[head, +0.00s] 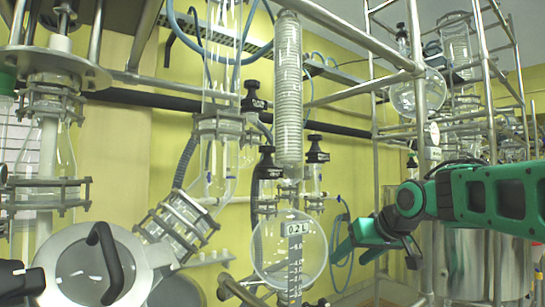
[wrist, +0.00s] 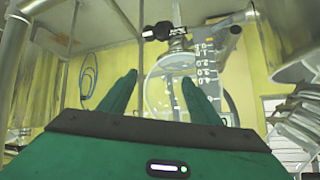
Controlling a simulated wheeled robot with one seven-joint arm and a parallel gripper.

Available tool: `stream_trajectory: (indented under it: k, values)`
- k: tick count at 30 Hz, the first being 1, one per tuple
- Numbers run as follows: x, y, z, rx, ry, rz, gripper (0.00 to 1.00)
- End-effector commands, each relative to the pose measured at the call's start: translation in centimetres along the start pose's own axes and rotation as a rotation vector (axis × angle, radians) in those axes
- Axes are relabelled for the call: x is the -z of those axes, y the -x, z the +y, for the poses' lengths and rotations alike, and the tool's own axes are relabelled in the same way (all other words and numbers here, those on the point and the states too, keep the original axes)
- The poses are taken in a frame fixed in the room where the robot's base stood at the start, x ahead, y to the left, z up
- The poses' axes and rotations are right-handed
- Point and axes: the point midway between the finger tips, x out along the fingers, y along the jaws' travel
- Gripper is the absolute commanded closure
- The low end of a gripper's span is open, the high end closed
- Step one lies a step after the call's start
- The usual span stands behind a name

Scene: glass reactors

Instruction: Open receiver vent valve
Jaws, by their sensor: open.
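The round glass receiver (head: 270,248), with a scale plate headed "0.2 L", hangs low at the centre of the head view. Black-capped valves stand above it, one at its right (head: 316,152) and one at its left (head: 267,160); their labels are too small to read, so I cannot tell which is the vent. My green gripper (head: 342,248) is to the receiver's right, apart from it. In the wrist view my gripper (wrist: 159,80) is open and empty, fingers pointing toward the receiver (wrist: 165,92). A black valve handle (wrist: 163,31) sits above and beyond the fingertips.
A coiled condenser (head: 288,90) rises above the receiver. A blue hose (head: 342,215) loops between receiver and gripper. Metal frame posts (head: 420,130) stand close by my arm. A large lidded glass vessel (head: 85,270) is at lower left.

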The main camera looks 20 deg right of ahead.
Motion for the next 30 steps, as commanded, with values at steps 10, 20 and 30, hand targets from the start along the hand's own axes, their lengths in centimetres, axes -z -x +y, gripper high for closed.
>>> stream_trajectory:
  k: [10,20,30]
  values:
    - [22.0,8.7,-12.4,0.39,0.273,0.545,0.43]
    - [24.8,10.1,-15.6,0.474,0.315,0.62,0.43]
    - [27.5,5.8,-18.5,0.473,0.313,0.618,0.43]
